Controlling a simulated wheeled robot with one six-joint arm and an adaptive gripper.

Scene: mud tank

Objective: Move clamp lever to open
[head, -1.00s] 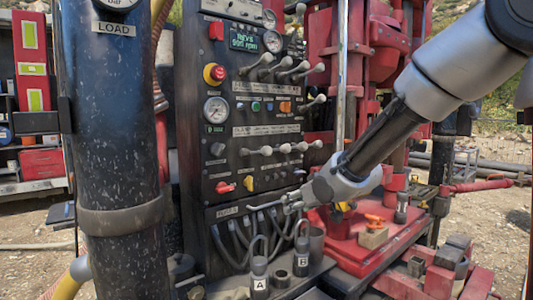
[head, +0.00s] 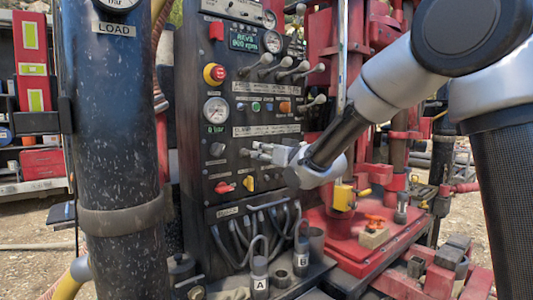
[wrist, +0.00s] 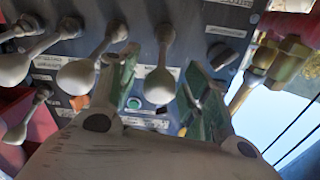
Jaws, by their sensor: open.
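The control panel (head: 240,110) carries rows of levers with pale knobs. My gripper (head: 256,151) is in front of the panel's lower lever row and covers most of it in the head view. In the wrist view, my gripper (wrist: 158,78) is open, with its two green-grey fingers apart. One lever knob (wrist: 160,84) shows between the fingers; I cannot tell whether either finger touches it. Another lever (wrist: 78,76) is just left of the left finger. The labels are too small to read, so I cannot tell which lever is the clamp lever.
The upper levers (head: 287,63) and one single lever (head: 318,100) stick out above my gripper. A red emergency button (head: 214,74) and a gauge (head: 216,110) are left of them. A thick dark column (head: 113,130) stands at left. Hoses (head: 240,240) hang below.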

